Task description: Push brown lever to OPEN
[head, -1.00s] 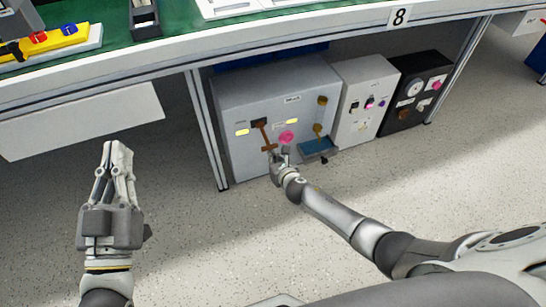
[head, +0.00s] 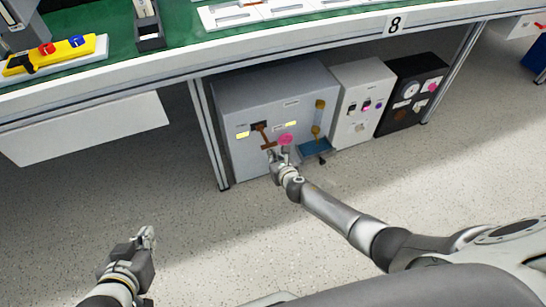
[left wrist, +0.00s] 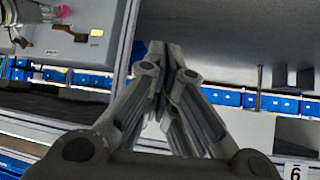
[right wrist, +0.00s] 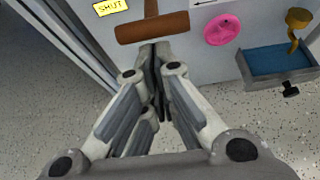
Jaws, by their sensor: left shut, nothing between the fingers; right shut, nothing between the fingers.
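The brown lever (head: 264,136) is on the front of a grey cabinet (head: 234,160) under the bench. It hangs down and slightly right from its dark slot, with a crossbar at its lower end. In the right wrist view the crossbar (right wrist: 152,28) is just beyond my right fingertips; I cannot tell whether they touch. A yellow SHUT label (right wrist: 113,8) is left of the lever; another yellow label (head: 291,124) to its right is unreadable. My right gripper (head: 278,153) is shut and empty. My left gripper (head: 147,234) is shut and empty, low over the floor at left.
A pink knob (right wrist: 222,29) is right of the lever. A blue tray (right wrist: 275,63) with a brass-coloured tap above it sticks out further right. White (head: 362,100) and black (head: 410,95) boxes stand beside the cabinet. A bench leg (head: 207,135) is on its left, and the bench edge overhangs.

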